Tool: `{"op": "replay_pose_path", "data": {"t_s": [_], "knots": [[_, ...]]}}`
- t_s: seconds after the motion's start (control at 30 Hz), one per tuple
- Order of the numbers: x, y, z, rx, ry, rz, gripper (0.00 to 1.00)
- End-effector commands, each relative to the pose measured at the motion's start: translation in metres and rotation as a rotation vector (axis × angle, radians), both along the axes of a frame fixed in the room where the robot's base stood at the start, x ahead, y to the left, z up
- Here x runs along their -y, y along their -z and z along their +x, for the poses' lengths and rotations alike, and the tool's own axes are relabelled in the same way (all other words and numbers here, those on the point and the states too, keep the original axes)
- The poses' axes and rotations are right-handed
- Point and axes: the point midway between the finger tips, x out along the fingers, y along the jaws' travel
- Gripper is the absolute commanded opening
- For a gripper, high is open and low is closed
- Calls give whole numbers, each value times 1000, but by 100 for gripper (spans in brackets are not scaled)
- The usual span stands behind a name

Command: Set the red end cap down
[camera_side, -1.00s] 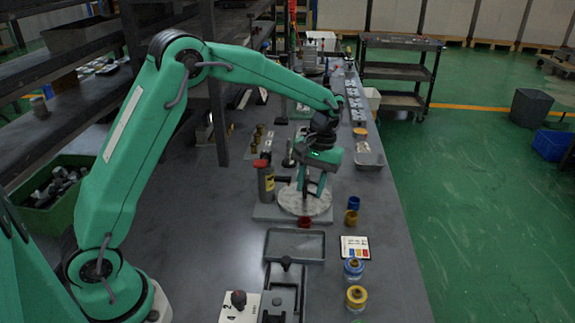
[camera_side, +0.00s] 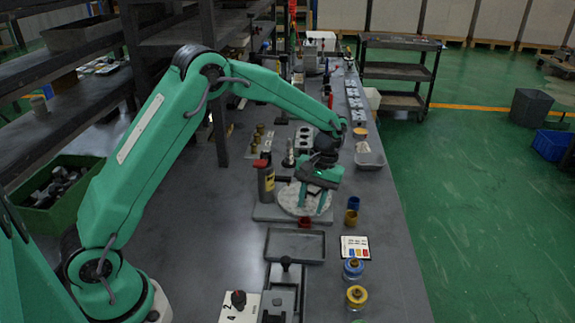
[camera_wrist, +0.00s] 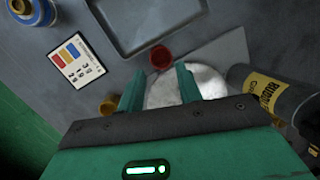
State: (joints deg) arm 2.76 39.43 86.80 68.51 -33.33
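The red end cap (camera_wrist: 161,57) shows in the wrist view just beyond my fingertips, near the edge of the round pale disc and on the side toward the grey tray. My gripper (camera_wrist: 158,78) is open, with its two green fingers apart and nothing held between them. In the side view my gripper (camera_side: 314,208) points down over the round pale disc (camera_side: 297,198). The disc also shows in the wrist view (camera_wrist: 211,80), partly hidden by the fingers. I cannot tell the exact height of the fingertips above the surface.
A yellow-labelled can (camera_side: 266,184) stands close left of the disc. A blue cap (camera_side: 354,203) and a brass-coloured cap (camera_side: 351,217) stand to the right. A shallow grey tray (camera_side: 295,259), a colour card (camera_side: 355,248) and two jars (camera_side: 354,269) lie nearer the camera.

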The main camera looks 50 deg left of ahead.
Motion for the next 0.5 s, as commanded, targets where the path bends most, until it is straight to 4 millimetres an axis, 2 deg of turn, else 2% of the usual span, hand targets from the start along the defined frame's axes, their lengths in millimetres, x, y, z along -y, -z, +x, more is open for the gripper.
{"op": "replay_pose_path", "data": {"t_s": [0.17,0.5], "knots": [[0,7,-3,-2,0,0,35],[0,42,-14,-3,0,1,35]]}}
